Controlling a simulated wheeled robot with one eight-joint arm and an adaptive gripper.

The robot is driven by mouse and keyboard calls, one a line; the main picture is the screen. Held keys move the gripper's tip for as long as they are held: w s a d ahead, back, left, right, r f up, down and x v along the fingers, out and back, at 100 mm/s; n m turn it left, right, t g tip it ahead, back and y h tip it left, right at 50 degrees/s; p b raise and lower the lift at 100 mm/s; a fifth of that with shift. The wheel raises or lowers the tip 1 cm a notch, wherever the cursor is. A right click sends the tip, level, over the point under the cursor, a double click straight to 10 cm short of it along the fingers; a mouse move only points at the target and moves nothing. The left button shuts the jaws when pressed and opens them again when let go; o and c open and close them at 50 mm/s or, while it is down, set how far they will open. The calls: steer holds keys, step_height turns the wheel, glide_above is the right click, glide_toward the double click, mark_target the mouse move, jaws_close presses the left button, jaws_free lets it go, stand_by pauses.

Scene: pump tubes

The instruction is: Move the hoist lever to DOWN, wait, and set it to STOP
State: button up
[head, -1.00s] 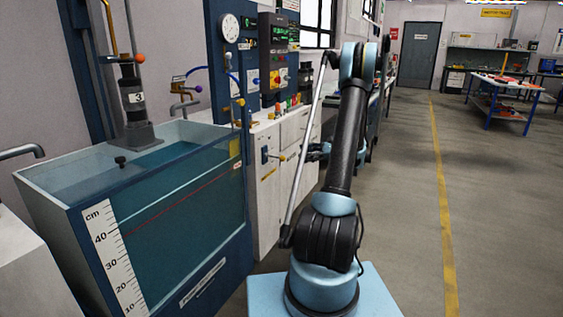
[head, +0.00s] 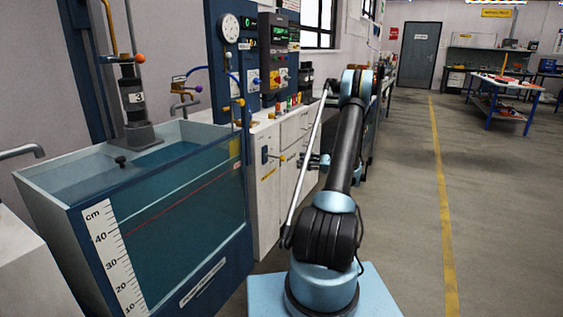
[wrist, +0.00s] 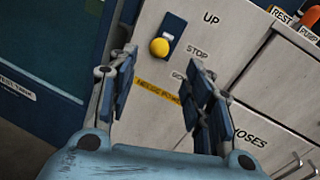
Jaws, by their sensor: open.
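The hoist lever has a yellow knob (wrist: 159,47) on a dark blue plate (wrist: 172,31), set on a pale cabinet front. Labels UP and STOP show to its right, with another label below partly hidden by a finger. The knob appears nearest STOP in height, but its exact setting is hard to tell. In the head view the lever knob (head: 283,158) sticks out from the cabinet. My gripper (wrist: 162,66) is open and empty, its two fingers to either side below the knob, not touching it. In the head view my gripper (head: 314,161) is right of the lever.
A water tank (head: 185,225) with a cm scale stands left of the lever. A control panel (head: 275,75) rises above the cabinet. A yellow warning strip (wrist: 158,91) lies below the lever. The floor (head: 400,200) at right is clear.

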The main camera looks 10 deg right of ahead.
mark_target(283, 157)
steer(key=x, duration=1.1)
steer(key=shift+a, duration=0.1)
